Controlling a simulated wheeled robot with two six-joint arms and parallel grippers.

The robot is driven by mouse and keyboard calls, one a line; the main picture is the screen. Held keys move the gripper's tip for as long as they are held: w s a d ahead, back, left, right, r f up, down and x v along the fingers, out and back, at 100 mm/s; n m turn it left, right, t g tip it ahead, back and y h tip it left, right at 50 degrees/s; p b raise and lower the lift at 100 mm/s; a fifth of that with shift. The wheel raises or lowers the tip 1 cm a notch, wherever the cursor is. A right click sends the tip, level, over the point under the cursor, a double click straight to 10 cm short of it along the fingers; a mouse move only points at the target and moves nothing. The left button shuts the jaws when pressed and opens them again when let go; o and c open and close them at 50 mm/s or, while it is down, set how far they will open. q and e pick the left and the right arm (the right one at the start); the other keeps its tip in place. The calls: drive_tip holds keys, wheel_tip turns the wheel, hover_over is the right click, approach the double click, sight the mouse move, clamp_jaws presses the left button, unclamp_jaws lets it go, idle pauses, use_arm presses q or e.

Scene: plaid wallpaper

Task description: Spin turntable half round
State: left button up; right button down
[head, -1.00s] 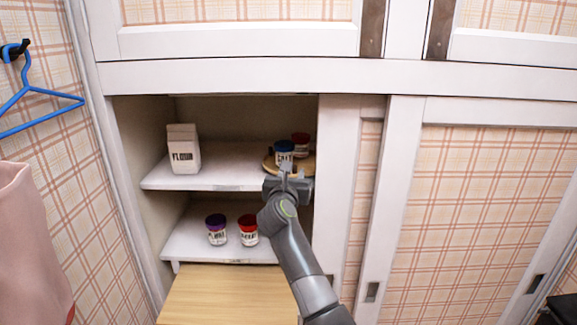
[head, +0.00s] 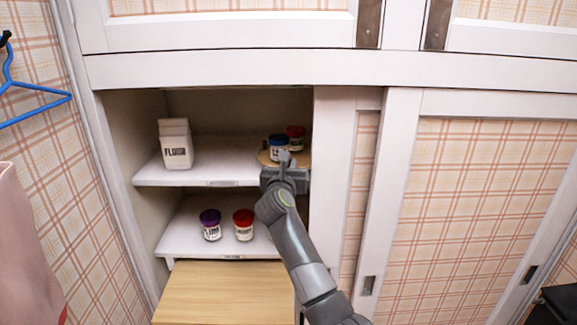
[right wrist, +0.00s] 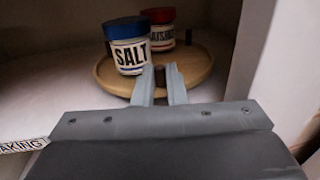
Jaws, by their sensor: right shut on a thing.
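The round wooden turntable (head: 303,161) sits at the right end of the upper shelf; its disc (right wrist: 204,68) also shows in the right wrist view. A blue-lidded SALT jar (right wrist: 130,50) and a red-lidded jar (right wrist: 160,30) stand on it, the salt jar nearer and to the left. My right gripper (right wrist: 160,80) is at the turntable's near edge. Its fingers are shut on a short brown peg (right wrist: 174,75) on the disc, just right of the salt jar. In the head view the gripper (head: 284,158) hides part of the turntable's front. My left gripper is out of view.
A flour carton (head: 175,146) stands at the left of the upper shelf (head: 225,165). Purple-lidded (head: 210,225) and red-lidded (head: 243,226) jars stand on the lower shelf. The cabinet's white frame (right wrist: 255,55) rises close right of the turntable.

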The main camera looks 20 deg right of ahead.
sight(300, 165)
drive_tip(key=shift+s+d+r+p, duration=0.2)
drive_tip(key=shift+d+p, duration=0.6)
drive_tip(key=shift+p, duration=0.2)
drive_tip(key=shift+d, duration=0.4)
drive_tip(key=shift+d+f, duration=0.15)
drive_tip(key=shift+d, duration=0.15)
drive_tip(key=shift+f, duration=0.1)
drive_tip(key=c, duration=1.5)
unclamp_jaws()
drive_tip(key=shift+a, duration=0.15)
